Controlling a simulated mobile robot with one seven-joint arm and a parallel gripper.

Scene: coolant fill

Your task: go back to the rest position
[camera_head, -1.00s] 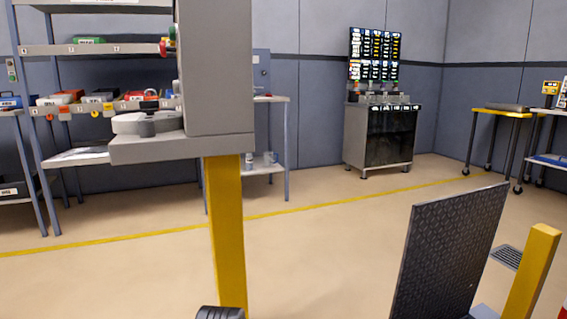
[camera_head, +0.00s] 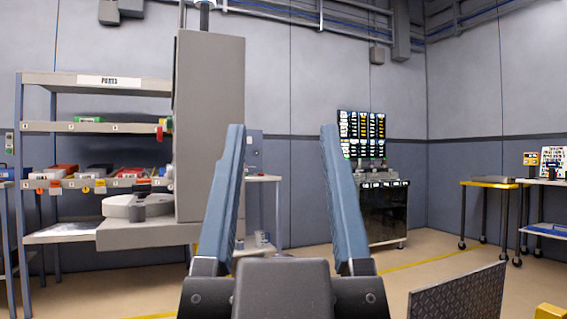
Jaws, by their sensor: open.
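My gripper (camera_head: 283,130) is in the middle foreground of the head view. Its two blue-grey fingers stand upright and wide apart. The dark gripper body (camera_head: 283,290) fills the bottom centre. The rest of my arm is hidden below the frame.
A grey machine column (camera_head: 210,130) with a ledge stands left of my gripper. A parts shelf (camera_head: 95,80) is behind it. A dark cabinet (camera_head: 385,215), a yellow-edged table (camera_head: 490,184) and a dark textured plate (camera_head: 460,295) are to the right. Open floor lies between.

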